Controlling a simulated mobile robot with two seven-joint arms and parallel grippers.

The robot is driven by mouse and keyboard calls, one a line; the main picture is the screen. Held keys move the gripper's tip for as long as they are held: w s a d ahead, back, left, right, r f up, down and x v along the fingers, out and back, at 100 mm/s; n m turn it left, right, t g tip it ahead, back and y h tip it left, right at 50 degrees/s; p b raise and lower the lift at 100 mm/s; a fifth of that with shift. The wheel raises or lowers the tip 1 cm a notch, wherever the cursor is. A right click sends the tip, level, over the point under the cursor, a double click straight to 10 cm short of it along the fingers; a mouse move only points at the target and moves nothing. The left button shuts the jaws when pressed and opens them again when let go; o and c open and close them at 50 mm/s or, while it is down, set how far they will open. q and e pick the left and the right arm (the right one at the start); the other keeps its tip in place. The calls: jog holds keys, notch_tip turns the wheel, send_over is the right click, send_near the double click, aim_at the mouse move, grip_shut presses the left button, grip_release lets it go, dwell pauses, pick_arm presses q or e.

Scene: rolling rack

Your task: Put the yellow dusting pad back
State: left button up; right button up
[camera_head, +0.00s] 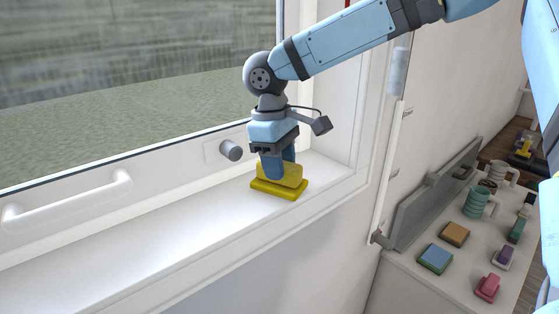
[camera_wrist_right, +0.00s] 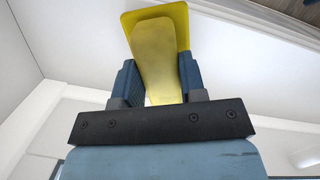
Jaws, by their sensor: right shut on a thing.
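The yellow dusting pad (camera_head: 279,190) is at the right end of the white window sill, with its flat base down on or just over the sill; I cannot tell if it touches. My right gripper (camera_head: 279,171) comes down from above and is shut on the pad's raised grip. In the right wrist view the pad (camera_wrist_right: 158,30) lies between the two blue fingers of the right gripper (camera_wrist_right: 160,82). My left gripper is not in view.
The white sill (camera_head: 190,225) is otherwise clear. A window handle (camera_head: 68,200) and a grey knob (camera_head: 231,150) stick out from the frame.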

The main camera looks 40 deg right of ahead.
jog(key=shift+f, duration=0.3)
jog(key=o, duration=0.9)
